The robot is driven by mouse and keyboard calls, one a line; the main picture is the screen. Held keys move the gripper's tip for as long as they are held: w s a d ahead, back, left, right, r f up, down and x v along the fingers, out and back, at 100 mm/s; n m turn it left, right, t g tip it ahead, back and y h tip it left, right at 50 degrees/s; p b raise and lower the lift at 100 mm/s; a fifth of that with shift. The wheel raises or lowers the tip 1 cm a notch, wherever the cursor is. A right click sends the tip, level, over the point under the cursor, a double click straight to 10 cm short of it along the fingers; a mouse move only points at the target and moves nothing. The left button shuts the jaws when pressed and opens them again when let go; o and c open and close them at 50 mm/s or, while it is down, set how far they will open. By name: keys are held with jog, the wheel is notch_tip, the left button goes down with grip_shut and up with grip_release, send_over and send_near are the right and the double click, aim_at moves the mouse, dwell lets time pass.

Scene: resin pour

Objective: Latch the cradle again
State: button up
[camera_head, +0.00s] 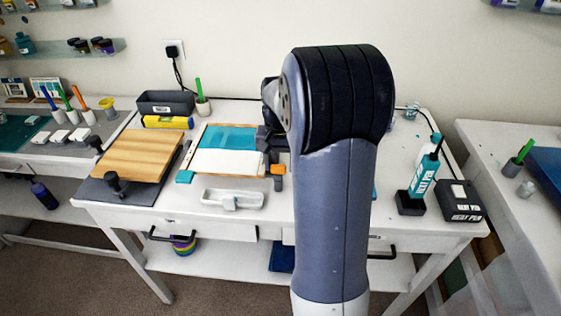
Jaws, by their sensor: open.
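The cradle (200,138) appears to be the light wood-edged frame on the middle of the white table, left of my arm. It holds a panel (228,138) that is teal at the back and white at the front. An orange piece (278,170), perhaps its latch, sits at the frame's front right corner; I cannot tell its position. My gripper (271,146) shows only partly as dark parts beside the cradle's right edge, largely hidden by my arm. It is open, and nothing shows held in it. I cannot tell whether it touches the cradle.
A wooden board (133,155) on a dark base stands left, with black knobs. A white tray (235,199) lies in front. A grey bin (165,103) stands behind.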

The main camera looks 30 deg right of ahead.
aim_at(280, 165)
jog(key=shift+r+p, duration=3.15)
jog(key=shift+r, duration=0.85)
jog(key=shift+f, duration=0.2)
